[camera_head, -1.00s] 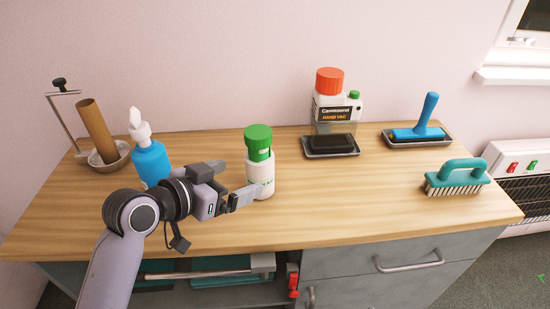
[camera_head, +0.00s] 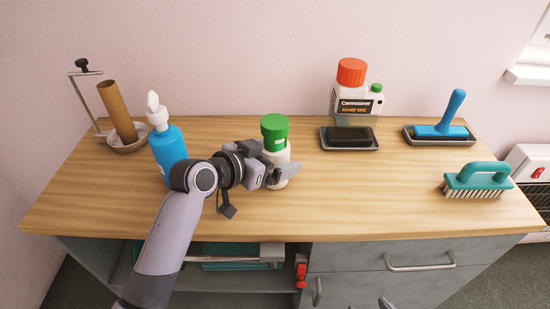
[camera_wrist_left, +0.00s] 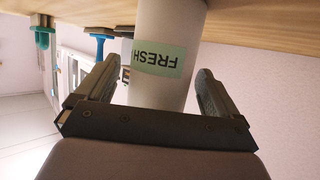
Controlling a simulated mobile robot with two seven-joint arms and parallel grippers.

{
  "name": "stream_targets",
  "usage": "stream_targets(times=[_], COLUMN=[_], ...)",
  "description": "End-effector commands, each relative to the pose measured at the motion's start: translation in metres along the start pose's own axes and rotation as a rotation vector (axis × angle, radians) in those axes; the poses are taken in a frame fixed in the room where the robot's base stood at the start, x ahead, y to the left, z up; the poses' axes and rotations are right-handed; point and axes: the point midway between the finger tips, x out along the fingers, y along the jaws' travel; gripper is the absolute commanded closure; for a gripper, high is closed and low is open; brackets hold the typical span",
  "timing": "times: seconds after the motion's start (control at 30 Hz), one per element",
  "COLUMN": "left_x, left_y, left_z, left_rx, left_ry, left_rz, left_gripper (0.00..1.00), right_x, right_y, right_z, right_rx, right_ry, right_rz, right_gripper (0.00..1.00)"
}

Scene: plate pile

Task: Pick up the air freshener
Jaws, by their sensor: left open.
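The air freshener is a white bottle with a green cap (camera_head: 275,127), standing upright on the wooden counter. My left gripper (camera_head: 284,172) is at the bottle's lower body and hides part of it. In the left wrist view, the white bottle (camera_wrist_left: 163,35), with a pale green label reading "FRESH", stands between the two spread fingers (camera_wrist_left: 155,88). The fingers are open, one on each side, with visible gaps to the bottle.
A blue pump bottle (camera_head: 167,146) stands left, close to my left arm. Behind it is a cardboard tube in a bowl (camera_head: 127,145). The counter's front middle is clear.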

Motion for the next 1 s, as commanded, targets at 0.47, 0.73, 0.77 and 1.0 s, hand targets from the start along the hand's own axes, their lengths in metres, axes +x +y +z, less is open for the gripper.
stream_targets(times=[0.47,0.73,0.77,1.0], left_x=[0.006,0.006,0.006,0.001], left_y=[0.0,0.0,0.0,0.0], left_z=[0.0,-0.001,-0.001,-0.013], left_rx=[0.0,0.0,0.0,0.002], left_ry=[0.001,0.003,0.003,0.005], left_rz=[0.0,0.0,0.0,0.0], left_gripper=[0.44,0.68,0.68,0.68], right_x=[0.0,0.0,0.0,-0.001], right_y=[0.0,0.0,0.0,0.0], right_z=[0.0,0.0,0.0,0.0], right_rx=[0.002,0.002,0.002,0.002], right_ry=[0.0,0.0,-0.001,-0.001], right_rz=[0.0,0.001,0.001,0.001], right_gripper=[0.36,0.36,0.36,0.36])
